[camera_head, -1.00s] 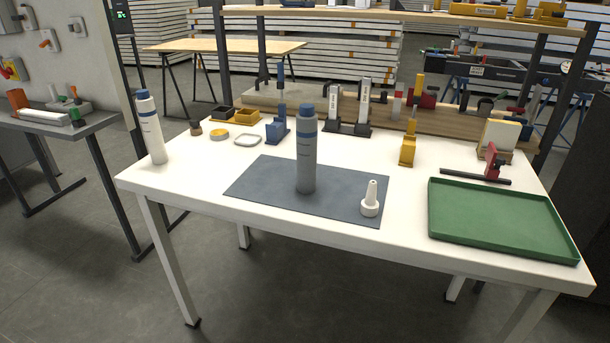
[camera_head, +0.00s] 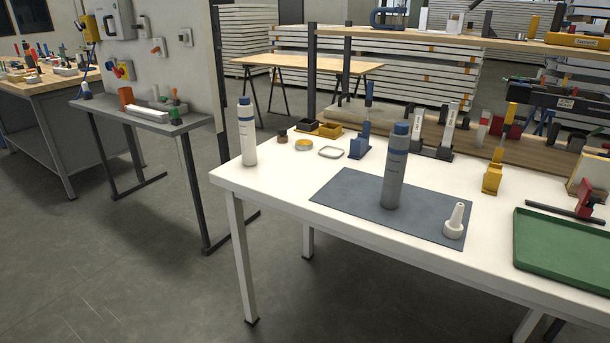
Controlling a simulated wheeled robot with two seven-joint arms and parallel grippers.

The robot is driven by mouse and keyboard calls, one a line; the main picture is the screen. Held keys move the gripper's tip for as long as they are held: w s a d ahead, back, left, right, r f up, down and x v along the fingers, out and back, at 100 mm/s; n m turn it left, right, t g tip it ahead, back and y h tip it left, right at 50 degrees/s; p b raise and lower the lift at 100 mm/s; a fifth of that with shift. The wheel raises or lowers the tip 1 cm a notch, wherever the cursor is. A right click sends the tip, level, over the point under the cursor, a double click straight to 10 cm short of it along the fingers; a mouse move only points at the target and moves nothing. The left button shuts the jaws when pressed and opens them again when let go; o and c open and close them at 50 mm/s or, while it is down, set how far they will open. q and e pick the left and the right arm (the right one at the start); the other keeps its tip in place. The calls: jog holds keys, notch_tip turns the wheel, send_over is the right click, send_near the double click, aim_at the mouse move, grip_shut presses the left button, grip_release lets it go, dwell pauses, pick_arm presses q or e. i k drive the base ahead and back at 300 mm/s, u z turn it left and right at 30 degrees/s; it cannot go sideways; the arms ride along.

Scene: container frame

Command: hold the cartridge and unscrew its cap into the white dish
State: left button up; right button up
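A grey cartridge (camera_head: 393,172) with a blue cap (camera_head: 401,128) stands upright on the dark mat (camera_head: 340,199) on the white table. A second, white cartridge (camera_head: 247,136) with a blue top stands upright near the table's left corner. A white cone-shaped nozzle (camera_head: 455,222) stands on the mat's right end. A small white dish (camera_head: 331,152) lies on the table behind the mat, left of a blue stand. Neither of my grippers is in view.
A green tray (camera_head: 562,245) lies at the right. A blue stand (camera_head: 359,146), a yellow stand (camera_head: 492,178), yellow bins (camera_head: 322,129) and a round yellow-topped tin (camera_head: 304,144) line the table's back. The table's front-left area is bare.

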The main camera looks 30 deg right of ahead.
aim_at(398, 145)
jog(key=u, duration=0.15)
jog(key=i, duration=2.35)
jog(key=z, duration=2.7)
